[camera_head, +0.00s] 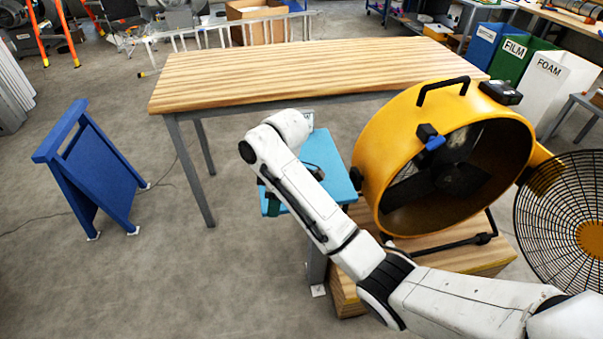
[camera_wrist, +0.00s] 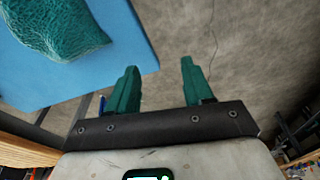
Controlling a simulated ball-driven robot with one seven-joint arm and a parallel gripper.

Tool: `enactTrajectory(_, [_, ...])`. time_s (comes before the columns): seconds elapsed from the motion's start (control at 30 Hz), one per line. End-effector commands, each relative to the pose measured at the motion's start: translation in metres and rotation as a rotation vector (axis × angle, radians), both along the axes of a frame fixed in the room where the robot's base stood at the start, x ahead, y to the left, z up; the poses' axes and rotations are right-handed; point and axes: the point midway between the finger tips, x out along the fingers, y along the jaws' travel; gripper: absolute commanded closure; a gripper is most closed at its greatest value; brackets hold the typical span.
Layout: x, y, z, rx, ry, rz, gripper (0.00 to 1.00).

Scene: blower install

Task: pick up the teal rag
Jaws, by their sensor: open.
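The teal rag (camera_wrist: 58,28) lies crumpled on a flat blue surface (camera_wrist: 125,48) at the upper left of the wrist view. In the head view the blue surface (camera_head: 328,160) is a small platform beside the yellow blower; the rag is not visible there, and my arm covers part of the platform. My gripper (camera_wrist: 158,75) has two green fingers, spread apart and empty. The fingers lie right of the rag and near the platform's right edge in the wrist view, with grey floor behind them.
A yellow drum blower (camera_head: 375,130) stands close right of the blue platform on a wooden base (camera_head: 465,262). A round grille (camera_head: 560,215) is at the far right. A wooden table (camera_head: 300,72) stands behind.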

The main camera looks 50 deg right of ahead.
Motion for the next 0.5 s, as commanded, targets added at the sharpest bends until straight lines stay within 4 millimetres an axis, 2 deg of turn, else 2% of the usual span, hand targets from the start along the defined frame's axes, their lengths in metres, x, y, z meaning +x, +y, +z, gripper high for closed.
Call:
enactTrajectory(0.03, [0.011, -0.025, 0.023, -0.031, 0.008, 0.029, 0.49])
enactTrajectory(0.2, [0.024, -0.085, 0.066, -0.099, 0.065, 0.129, 0.49])
enactTrajectory(0.33, [0.025, -0.114, 0.085, -0.128, 0.094, 0.165, 0.49])
enactTrajectory(0.5, [0.024, -0.124, 0.086, -0.137, 0.109, 0.181, 0.49])
